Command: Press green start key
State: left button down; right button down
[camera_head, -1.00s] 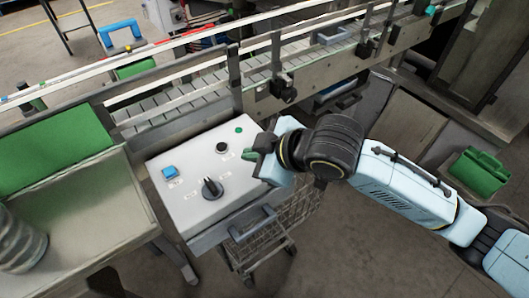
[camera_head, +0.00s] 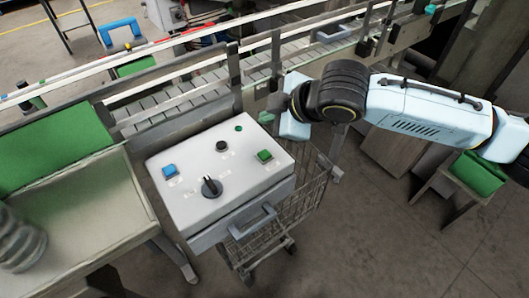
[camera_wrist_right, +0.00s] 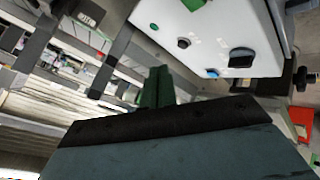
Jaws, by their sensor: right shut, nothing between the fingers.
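The green start key (camera_head: 264,155) is a square button at the right side of the white control box (camera_head: 225,205) and shows uncovered. In the right wrist view the green key (camera_wrist_right: 193,4) is cut by the top edge. My right gripper (camera_head: 268,118), with green fingers, is off the box's back right corner, apart from the key. Its fingers also show in the right wrist view (camera_wrist_right: 157,88), shut and empty. Whether the key is pressed in cannot be told. My left gripper is not in view.
The box top also bears a blue button (camera_head: 169,170), a black knob (camera_head: 210,187), a black button (camera_head: 222,145) and a small round green lamp (camera_head: 238,128). A conveyor (camera_head: 190,95) runs behind. A wire cart (camera_head: 310,190) stands beneath. A green-topped table (camera_head: 60,140) is at left.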

jog(key=b, duration=0.8)
send_over(269, 156)
notch_tip(269, 156, down, 7)
jog(key=shift+f, duration=0.85)
jog(key=shift+a, duration=0.1)
jog(key=shift+f, duration=0.2)
dwell(0.7)
jog(key=shift+f, duration=0.25)
jog(key=shift+f, duration=0.5)
dwell(0.9)
jog(key=shift+r+p, duration=0.95)
jog(key=shift+p, duration=0.35)
